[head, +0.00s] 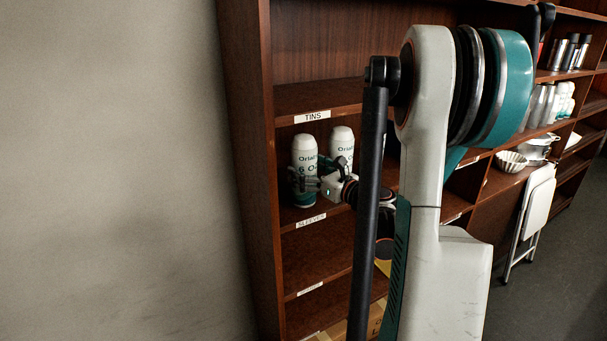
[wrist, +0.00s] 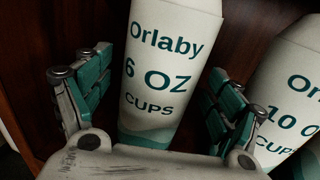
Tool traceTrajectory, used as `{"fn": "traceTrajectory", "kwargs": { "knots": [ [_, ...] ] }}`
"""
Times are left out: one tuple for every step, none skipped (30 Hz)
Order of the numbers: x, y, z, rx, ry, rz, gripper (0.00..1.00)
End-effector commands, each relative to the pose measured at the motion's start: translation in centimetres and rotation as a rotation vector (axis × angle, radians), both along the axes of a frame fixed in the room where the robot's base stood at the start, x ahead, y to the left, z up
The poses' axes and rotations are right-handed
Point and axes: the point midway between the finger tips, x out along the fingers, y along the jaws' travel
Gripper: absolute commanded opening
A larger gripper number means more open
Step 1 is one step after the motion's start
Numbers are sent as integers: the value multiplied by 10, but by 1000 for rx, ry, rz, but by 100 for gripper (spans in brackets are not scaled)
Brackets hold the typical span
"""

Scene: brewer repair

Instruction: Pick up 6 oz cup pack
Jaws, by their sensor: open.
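The 6 oz cup pack (head: 305,160) is a tall white sleeve with teal lettering and a teal base. It stands upright on the shelf labelled SLEEVES at the left end of the bookcase. In the wrist view the pack (wrist: 168,65) reads "Orlaby 6 OZ CUPS". My gripper (head: 312,184) is open at the pack's lower part. In the wrist view its teal-padded fingers (wrist: 160,85) are on either side of the pack, with a visible gap on the left; contact on the right cannot be told.
A similar 10 oz pack (wrist: 290,95) stands close to the right; it also shows in the head view (head: 342,141). The bookcase side wall (head: 250,150) is near on the left. A shelf labelled TINS (head: 312,116) is above. A folded white chair (head: 537,205) leans farther right.

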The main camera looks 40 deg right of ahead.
Motion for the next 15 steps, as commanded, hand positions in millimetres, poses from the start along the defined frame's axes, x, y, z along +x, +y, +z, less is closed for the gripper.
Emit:
{"fn": "traceTrajectory", "kwargs": {
  "knots": [
    [9, 1, -1, 0, 0, 2, 85],
    [13, 1, 0, 0, 0, 3, 85],
    [17, 0, 0, 0, 0, 2, 85],
    [19, 0, 0, 0, 0, 1, 85],
    [20, 0, 0, 0, 0, 0, 85],
    [20, -1, 0, 0, 0, 0, 85],
    [20, -1, 0, 0, 0, -1, 85],
    [20, -1, 0, 0, 0, -1, 85],
    [20, -1, 0, 0, 0, -1, 85],
    [20, -1, 0, 0, 0, -1, 85],
    [20, -1, 0, 0, 0, -1, 85],
    [20, 0, 0, 0, 0, -1, 76],
    [20, 0, 0, 0, 0, -1, 69],
    [20, 0, 0, 0, 0, 0, 62],
    [20, 0, 0, 0, 0, 0, 53]
  ]
}}
